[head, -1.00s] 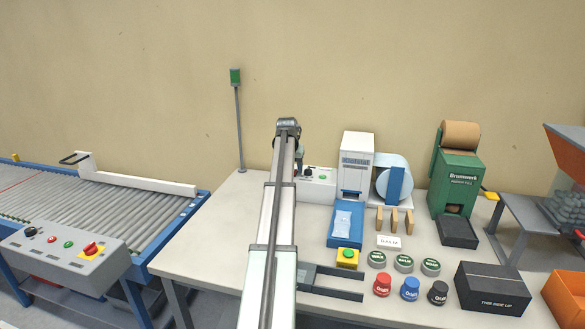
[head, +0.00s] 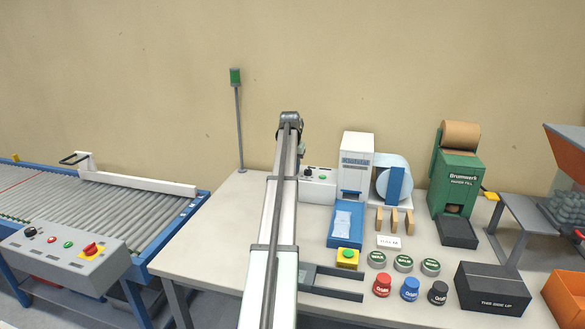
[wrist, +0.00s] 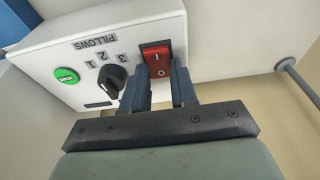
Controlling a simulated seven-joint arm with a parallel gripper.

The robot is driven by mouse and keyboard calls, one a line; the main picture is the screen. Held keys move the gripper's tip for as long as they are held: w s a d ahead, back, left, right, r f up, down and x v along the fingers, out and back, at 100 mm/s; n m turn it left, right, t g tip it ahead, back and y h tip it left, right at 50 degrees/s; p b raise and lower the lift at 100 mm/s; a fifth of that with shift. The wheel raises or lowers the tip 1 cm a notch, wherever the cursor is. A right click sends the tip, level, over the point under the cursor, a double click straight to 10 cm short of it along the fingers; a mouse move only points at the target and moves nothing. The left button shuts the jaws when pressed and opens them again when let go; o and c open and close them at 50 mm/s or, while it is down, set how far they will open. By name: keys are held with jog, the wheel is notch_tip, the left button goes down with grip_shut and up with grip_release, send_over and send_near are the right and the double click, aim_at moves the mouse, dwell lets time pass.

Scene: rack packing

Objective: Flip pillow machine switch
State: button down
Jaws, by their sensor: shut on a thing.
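The pillow machine's white control box (wrist: 100,30) fills the upper part of the wrist view, its "PILLOWS" label upside down. The red rocker switch (wrist: 156,57), marked I and O, is on its face. My gripper (wrist: 160,82) reaches the switch with one dark finger on each side and is shut on it. Which way the rocker is tipped is hard to tell. In the head view the control box (head: 322,190) stands beside the white pillow machine (head: 357,150); my arm hides the switch and the fingers there.
A black dial (wrist: 113,78) and a green START button (wrist: 66,75) sit close to the fingers. A signal pole (head: 239,130) stands to the left. Marker jars, a black box (head: 492,290) and a green paper dispenser (head: 455,180) are to the right. The table's left part is clear.

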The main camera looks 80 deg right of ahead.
jog(key=shift+d+y, duration=0.15)
jog(key=shift+y, duration=0.25)
jog(key=c, duration=0.9)
grip_release()
jog(key=shift+r, duration=0.15)
jog(key=r, duration=0.4)
jog(key=a+r, duration=0.1)
jog(key=r, duration=0.4)
jog(key=a+r, duration=0.1)
jog(key=r, duration=0.3)
jog(key=shift+r, duration=0.2)
